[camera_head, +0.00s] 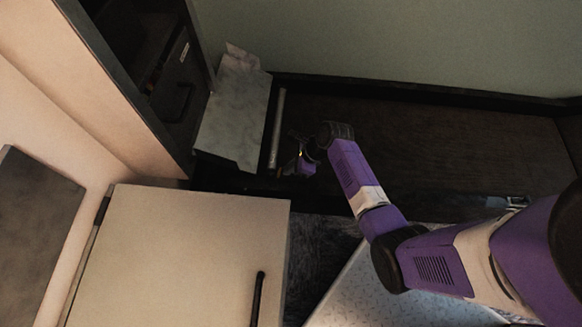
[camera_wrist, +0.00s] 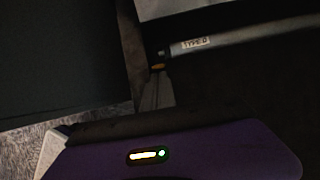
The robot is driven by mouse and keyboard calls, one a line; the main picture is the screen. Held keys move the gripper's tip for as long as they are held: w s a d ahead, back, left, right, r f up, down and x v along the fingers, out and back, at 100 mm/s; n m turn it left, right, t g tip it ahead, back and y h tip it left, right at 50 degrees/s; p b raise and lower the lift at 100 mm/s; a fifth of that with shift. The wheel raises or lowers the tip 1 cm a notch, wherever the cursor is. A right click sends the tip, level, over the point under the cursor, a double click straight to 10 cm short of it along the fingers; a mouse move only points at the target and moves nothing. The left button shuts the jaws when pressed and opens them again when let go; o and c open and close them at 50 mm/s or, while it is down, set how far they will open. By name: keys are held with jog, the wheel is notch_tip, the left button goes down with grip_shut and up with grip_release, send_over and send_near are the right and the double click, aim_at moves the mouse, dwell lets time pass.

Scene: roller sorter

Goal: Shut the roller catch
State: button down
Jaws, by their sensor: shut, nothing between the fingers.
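The roller (camera_head: 277,128) is a pale grey bar at the left end of the dark conveyor bed. In the wrist view the roller (camera_wrist: 225,40) carries a small label and runs off to the right. A small yellow-orange piece (camera_wrist: 158,67), perhaps the catch, is at the roller's left end. My gripper (camera_head: 285,172) is low at the roller's near end. In the wrist view my gripper (camera_wrist: 156,85) shows as narrow grey fingers, closed together, with tips close to the yellow-orange piece. Contact cannot be told; the dark picture hides the catch's position.
A pale marbled slab (camera_head: 235,118) lies left of the roller, beside a dark cabinet (camera_head: 180,90). A cream cabinet (camera_head: 190,250) with a dark handle stands in front. The dark bed (camera_head: 450,145) is clear to the right, below a green wall (camera_head: 400,40).

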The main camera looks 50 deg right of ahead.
jog(key=shift+r, duration=0.1)
jog(key=shift+w+a+r+g+p, duration=0.15)
jog(key=shift+w+g+p, duration=0.15)
jog(key=shift+p, duration=0.4)
